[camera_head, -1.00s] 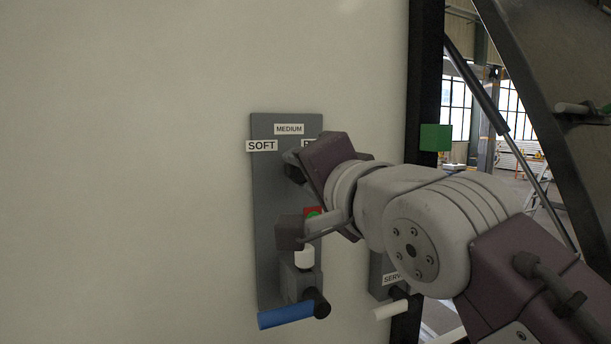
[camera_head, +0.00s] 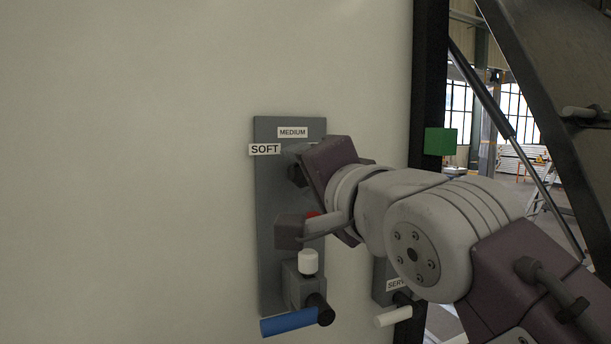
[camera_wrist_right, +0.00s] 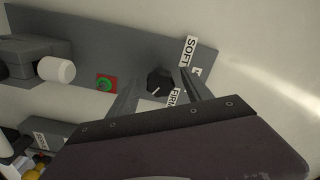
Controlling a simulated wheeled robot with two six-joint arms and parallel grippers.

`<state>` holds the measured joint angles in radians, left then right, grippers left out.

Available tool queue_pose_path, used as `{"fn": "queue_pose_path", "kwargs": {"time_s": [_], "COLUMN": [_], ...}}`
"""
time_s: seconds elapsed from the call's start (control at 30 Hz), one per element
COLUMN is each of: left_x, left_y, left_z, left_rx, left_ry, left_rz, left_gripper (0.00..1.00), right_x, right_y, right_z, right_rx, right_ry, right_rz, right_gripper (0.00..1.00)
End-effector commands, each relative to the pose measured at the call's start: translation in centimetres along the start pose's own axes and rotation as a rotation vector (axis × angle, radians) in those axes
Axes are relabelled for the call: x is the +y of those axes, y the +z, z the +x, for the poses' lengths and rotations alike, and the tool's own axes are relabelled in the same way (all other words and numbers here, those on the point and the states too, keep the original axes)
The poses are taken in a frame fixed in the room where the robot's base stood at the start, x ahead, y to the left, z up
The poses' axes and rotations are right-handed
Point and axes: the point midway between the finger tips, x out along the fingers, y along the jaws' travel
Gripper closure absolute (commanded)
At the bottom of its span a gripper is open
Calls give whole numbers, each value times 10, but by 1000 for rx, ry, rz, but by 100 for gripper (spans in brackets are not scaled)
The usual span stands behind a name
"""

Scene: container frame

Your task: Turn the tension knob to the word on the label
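The dark tension knob (camera_wrist_right: 158,80) has a white pointer line, seen in the right wrist view; in the head view my gripper hides it. The line's exact direction is hard to read. My right gripper (camera_head: 292,204) is at the grey panel (camera_head: 270,215). In the wrist view its fingers (camera_wrist_right: 159,80) stand on either side of the knob, open, with small gaps. The SOFT label (camera_head: 265,149) and MEDIUM label (camera_head: 292,132) show in the head view. The FIRM label (camera_wrist_right: 175,97) shows in the wrist view. My left gripper is not in view.
Below the knob, the panel carries a red-and-green sticker (camera_wrist_right: 106,84), a white cylinder (camera_head: 308,261) and a blue-handled lever (camera_head: 289,321). A second lever with a white handle (camera_head: 393,315) is to the right. A green block (camera_head: 440,141) is by the dark post.

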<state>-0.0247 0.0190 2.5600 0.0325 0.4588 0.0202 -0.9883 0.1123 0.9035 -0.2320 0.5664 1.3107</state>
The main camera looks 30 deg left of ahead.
Motion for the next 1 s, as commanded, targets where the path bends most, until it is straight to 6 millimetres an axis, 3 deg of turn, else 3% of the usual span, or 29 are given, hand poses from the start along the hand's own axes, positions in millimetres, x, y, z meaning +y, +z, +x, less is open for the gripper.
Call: {"fn": "queue_pose_path", "kwargs": {"time_s": [0.17, 0.4, 0.53, 1.0], "left_x": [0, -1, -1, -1], "left_y": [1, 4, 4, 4], "left_z": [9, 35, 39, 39], "left_rx": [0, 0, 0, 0], "left_ry": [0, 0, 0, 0], "left_rz": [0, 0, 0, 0], "left_gripper": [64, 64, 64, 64], "right_x": [2, 4, 2, 0], "right_y": [2, 3, 2, 1], "right_z": [-11, -64, -82, -88], "right_rx": [0, 0, -2, -1], "right_ry": [-2, -3, 0, 1], "right_rz": [0, 0, 0, 0], "right_gripper": [42, 42, 42, 42]}}
